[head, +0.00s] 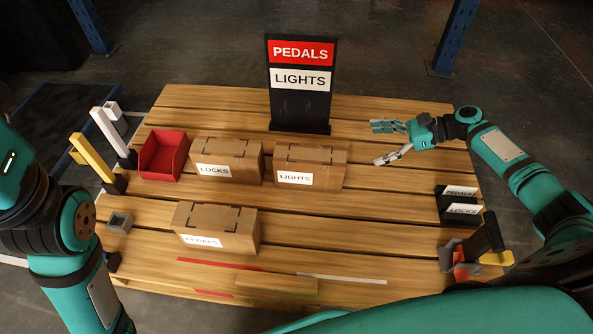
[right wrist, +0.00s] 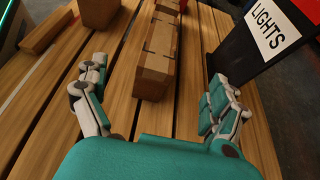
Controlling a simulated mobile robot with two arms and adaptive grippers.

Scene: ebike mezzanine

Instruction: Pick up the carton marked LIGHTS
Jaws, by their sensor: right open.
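The carton marked LIGHTS (head: 328,174) is a closed brown box with a white label on its front. It stands right of the carton marked LOCKS (head: 240,150) on the slatted wooden table (head: 390,230). My right gripper (head: 378,143) is open and empty, right of the LIGHTS carton and apart from it, fingers pointing left toward it. In the right wrist view, the LIGHTS carton (right wrist: 155,62) lies ahead between the open fingers (right wrist: 155,78), its label hidden. My left arm shows at the left edge of the head view, but its gripper is out of view.
A black sign (head: 299,105) reading PEDALS and LIGHTS stands behind the cartons. A red bin (head: 160,165) is left. Small label holders (head: 459,212) stand at the right edge.

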